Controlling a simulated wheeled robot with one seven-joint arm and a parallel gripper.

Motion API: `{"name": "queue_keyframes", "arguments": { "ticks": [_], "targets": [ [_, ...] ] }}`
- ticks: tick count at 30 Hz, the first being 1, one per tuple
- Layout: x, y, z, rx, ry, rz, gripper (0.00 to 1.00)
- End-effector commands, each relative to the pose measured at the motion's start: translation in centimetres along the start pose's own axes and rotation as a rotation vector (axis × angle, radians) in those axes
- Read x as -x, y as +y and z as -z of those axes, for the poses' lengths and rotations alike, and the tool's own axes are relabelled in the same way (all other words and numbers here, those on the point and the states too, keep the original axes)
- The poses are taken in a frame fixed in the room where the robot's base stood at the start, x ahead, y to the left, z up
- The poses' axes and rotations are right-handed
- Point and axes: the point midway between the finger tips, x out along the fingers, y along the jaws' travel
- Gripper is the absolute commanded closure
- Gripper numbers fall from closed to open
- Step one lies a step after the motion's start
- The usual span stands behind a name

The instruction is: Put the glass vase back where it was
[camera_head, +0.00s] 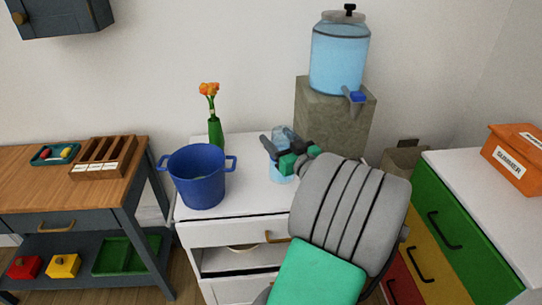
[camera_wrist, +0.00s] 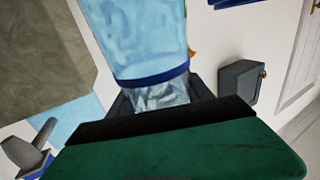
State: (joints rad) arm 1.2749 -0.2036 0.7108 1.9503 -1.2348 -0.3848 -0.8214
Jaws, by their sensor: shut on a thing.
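The glass vase (camera_head: 281,173) is pale blue and see-through, over the right part of the white cabinet top (camera_head: 245,202). My gripper (camera_head: 277,143) is shut on it, with its dark fingers on both sides. In the wrist view the vase (camera_wrist: 135,38) fills the upper middle, with a dark blue band, and its clear narrower part lies between my fingers (camera_wrist: 160,97). It looks close to upright in the head view. My gripper and arm hide part of it, and I cannot tell whether its base touches the cabinet top.
A blue pot (camera_head: 198,178) stands left of the vase, with a green flower vase (camera_head: 215,132) behind it. A stone block (camera_head: 333,125) bearing a water dispenser (camera_head: 338,62) is close behind on the right. A drawer (camera_head: 240,260) below seems open. Some cabinet top is bare.

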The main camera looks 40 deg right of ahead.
Motion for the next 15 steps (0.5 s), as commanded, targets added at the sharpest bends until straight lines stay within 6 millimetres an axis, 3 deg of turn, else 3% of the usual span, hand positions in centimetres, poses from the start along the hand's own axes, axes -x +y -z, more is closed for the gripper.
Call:
{"name": "queue_keyframes", "arguments": {
  "ticks": [3,6,15],
  "targets": [
    [-3.1,0.9,-1.2,-0.001,0.002,0.003,1.00],
    [-4.9,1.5,-3.7,-0.004,0.000,0.001,1.00],
    [-7.9,2.4,-7.2,0.000,0.004,0.001,1.00]
  ]
}}
